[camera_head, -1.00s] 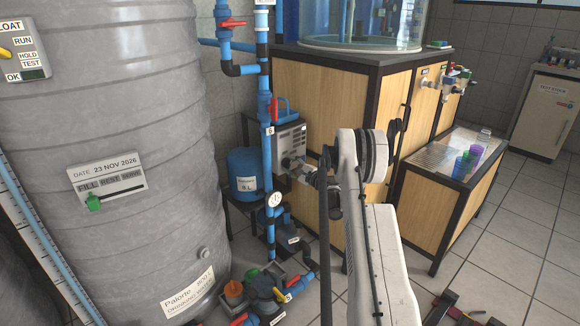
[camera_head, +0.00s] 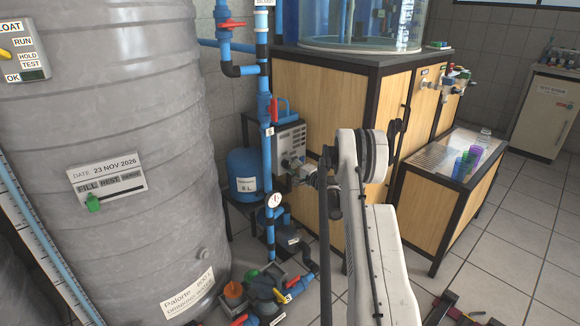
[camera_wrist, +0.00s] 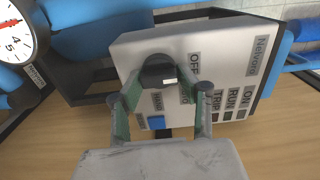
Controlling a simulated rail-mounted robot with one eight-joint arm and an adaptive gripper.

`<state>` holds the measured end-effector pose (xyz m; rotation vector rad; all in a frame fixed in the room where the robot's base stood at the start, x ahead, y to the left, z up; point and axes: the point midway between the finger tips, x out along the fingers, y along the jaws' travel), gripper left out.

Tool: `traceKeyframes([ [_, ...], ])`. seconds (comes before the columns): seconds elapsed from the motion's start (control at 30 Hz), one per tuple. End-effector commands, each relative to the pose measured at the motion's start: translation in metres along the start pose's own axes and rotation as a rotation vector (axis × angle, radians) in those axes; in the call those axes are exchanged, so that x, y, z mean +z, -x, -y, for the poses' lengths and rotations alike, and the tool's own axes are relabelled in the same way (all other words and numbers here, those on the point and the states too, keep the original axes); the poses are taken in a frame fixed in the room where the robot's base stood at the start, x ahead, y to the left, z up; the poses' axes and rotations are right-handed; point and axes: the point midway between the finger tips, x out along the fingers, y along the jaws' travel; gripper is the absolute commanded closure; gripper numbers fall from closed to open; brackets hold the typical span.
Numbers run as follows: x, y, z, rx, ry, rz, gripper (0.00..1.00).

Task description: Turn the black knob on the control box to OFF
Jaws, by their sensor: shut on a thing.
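The pale control box (camera_head: 290,138) stands behind the blue pipe in the head view. In the wrist view its face (camera_wrist: 225,45) fills the upper middle, with its labels turned sideways. The black knob (camera_wrist: 158,68) has a white mark on its lower right part. The OFF label lies to the right of the knob, and the HAND label lies below it. My gripper (camera_wrist: 158,84) has its two green-sided fingers around the knob and is shut on it. In the head view my gripper (camera_head: 293,166) is at the front of the box, with finger contact too small to make out.
A blue vertical pipe (camera_head: 266,110) runs close to the left of the box, and a blue tank (camera_head: 243,172) stands behind it. A wooden cabinet (camera_head: 315,100) is to the right. In the wrist view a pressure gauge (camera_wrist: 14,32) shows at the upper left.

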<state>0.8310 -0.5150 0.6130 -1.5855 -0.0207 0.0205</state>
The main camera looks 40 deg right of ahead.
Motion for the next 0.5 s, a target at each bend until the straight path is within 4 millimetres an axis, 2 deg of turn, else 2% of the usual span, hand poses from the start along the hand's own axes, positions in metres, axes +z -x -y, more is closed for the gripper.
traceKeyframes([
  [0.3,-0.0004,0.0006,-0.0004,0.001,0.002,-0.001,0.91],
  [0.33,-0.0004,0.0006,-0.0004,0.001,0.002,-0.001,0.62],
  [0.43,-0.0004,0.0005,-0.0003,0.0,0.001,-0.001,0.49],
  [0.5,-0.0003,0.0004,-0.0002,0.0,0.001,0.0,0.47],
])
